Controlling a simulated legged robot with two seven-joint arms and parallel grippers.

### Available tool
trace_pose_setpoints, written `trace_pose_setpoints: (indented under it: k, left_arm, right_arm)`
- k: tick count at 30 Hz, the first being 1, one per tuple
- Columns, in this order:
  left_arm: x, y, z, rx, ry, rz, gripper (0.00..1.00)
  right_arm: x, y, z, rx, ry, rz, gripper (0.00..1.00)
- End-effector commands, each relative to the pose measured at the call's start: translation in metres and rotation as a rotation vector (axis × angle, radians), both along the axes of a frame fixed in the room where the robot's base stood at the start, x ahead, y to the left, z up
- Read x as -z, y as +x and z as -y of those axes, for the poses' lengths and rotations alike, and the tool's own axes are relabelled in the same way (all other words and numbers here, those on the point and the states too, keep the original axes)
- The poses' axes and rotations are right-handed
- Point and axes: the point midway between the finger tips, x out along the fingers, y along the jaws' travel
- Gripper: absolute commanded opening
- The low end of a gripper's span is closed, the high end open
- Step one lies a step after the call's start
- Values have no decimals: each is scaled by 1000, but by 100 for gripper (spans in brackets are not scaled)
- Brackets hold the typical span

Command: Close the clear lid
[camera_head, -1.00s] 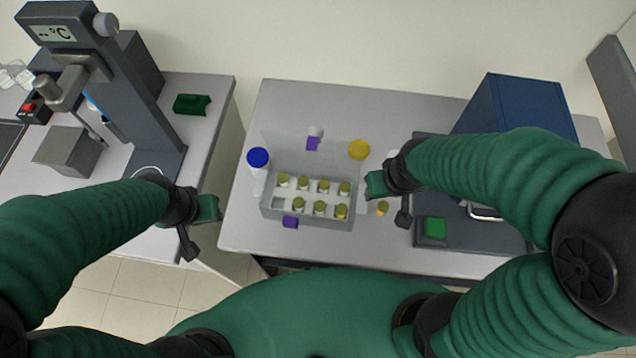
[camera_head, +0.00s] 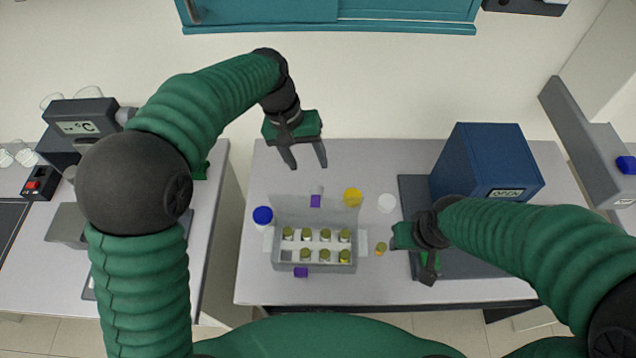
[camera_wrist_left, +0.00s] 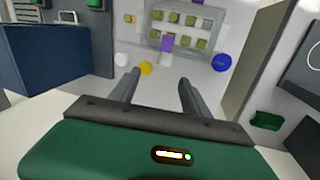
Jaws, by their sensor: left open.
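The clear lid (camera_head: 340,212) stands raised along the back edge of the grey box (camera_head: 315,268), with a purple tab (camera_head: 315,201) near its upper edge. The box holds several vials with olive caps, and a second purple tab (camera_head: 301,272) sits on its front. In the left wrist view the purple tab (camera_wrist_left: 167,43) lies just beyond my fingers. My left gripper (camera_head: 309,166) is open and empty, above and behind the lid, fingers pointing down; it also shows in the left wrist view (camera_wrist_left: 159,78). My right gripper (camera_head: 415,258) is right of the box; its jaws are unclear.
A blue-capped bottle (camera_head: 263,217) stands left of the box. A yellow cap (camera_head: 353,197) and a white round item (camera_head: 387,203) lie behind it, to the right. A small vial (camera_head: 380,249) is at the right. A blue machine (camera_head: 485,170) stands at the back right.

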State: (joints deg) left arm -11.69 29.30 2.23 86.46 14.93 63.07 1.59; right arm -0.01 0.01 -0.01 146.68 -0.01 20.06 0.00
Motion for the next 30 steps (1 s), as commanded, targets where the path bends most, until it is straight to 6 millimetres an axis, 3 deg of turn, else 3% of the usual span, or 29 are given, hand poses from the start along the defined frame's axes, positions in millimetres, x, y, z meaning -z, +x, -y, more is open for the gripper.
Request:
trace_pose_setpoints:
  k: [9,15,25,30]
  left_arm:
    - [77,-4,6,-4,-8,-4,55]
    - [108,-4,18,-3,-6,0,55]
    - [114,-3,25,-3,-1,2,54]
    - [114,-3,21,-4,-4,3,32]
  right_arm:
    - [-25,0,0,0,0,0,48]
    - [-31,0,0,0,0,0,48]
    - [-31,0,0,0,0,0,48]
    - [-31,0,0,0,0,0,48]
